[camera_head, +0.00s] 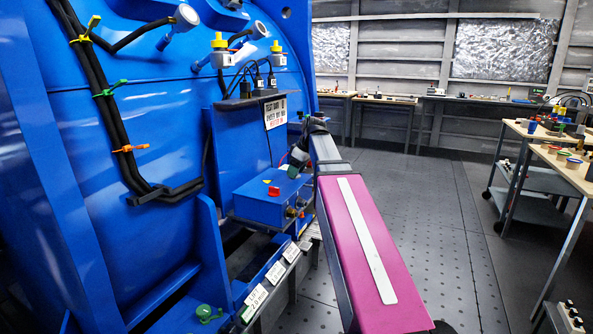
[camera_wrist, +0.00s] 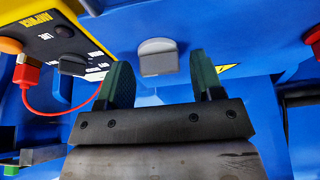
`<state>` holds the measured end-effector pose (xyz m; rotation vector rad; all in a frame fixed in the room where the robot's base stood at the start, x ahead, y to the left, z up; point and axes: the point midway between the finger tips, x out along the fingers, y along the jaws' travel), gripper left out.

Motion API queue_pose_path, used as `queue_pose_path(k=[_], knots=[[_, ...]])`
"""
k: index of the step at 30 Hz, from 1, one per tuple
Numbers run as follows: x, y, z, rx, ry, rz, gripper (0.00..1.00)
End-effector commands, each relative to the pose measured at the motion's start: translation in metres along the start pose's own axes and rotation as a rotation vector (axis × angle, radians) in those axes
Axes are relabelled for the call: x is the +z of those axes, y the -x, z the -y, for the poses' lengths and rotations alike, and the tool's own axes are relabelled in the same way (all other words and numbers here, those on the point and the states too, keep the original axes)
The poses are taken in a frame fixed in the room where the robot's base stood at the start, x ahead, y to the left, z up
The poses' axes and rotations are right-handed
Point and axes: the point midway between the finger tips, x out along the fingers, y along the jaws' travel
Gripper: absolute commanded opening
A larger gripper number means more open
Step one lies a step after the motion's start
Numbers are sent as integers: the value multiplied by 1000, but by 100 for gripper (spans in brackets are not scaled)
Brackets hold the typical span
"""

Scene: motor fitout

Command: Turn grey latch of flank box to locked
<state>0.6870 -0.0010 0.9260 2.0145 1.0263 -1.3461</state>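The flank box appears to be the blue box (camera_head: 262,206) on a ledge of the big blue machine in the head view. In the wrist view a grey latch (camera_wrist: 157,58) with a rounded top sits on a blue surface (camera_wrist: 215,25). My gripper (camera_wrist: 161,66) is open, its two dark green fingers on either side of the latch's lower end, with gaps visible. I cannot tell whether either finger touches it. In the head view my gripper (camera_head: 298,157) is just above and behind the box, and the grey latch cannot be made out there.
A yellow and black panel (camera_wrist: 62,40) with a second grey part (camera_wrist: 72,64), an orange knob (camera_wrist: 10,46) and a red cable (camera_wrist: 70,108) is at the left of the wrist view. A red part (camera_head: 273,191) tops the box. Workbenches (camera_head: 560,165) stand at right; the floor between is clear.

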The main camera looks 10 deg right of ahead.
Motion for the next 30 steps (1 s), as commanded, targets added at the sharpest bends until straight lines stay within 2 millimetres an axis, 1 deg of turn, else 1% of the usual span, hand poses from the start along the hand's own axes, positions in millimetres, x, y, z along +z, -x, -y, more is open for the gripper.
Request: queue_pose_path(k=[1,2,3,4,11,17,23,30], knots=[[0,0,0,0,0,0,43],[0,0,0,0,0,0,33],[0,0,0,0,0,0,20],[0,0,0,0,0,0,16],[0,0,0,3,-8,0,17],[0,0,1,26,-62,0,17],[1,0,2,78,-185,0,17],[0,0,3,162,-389,0,17]])
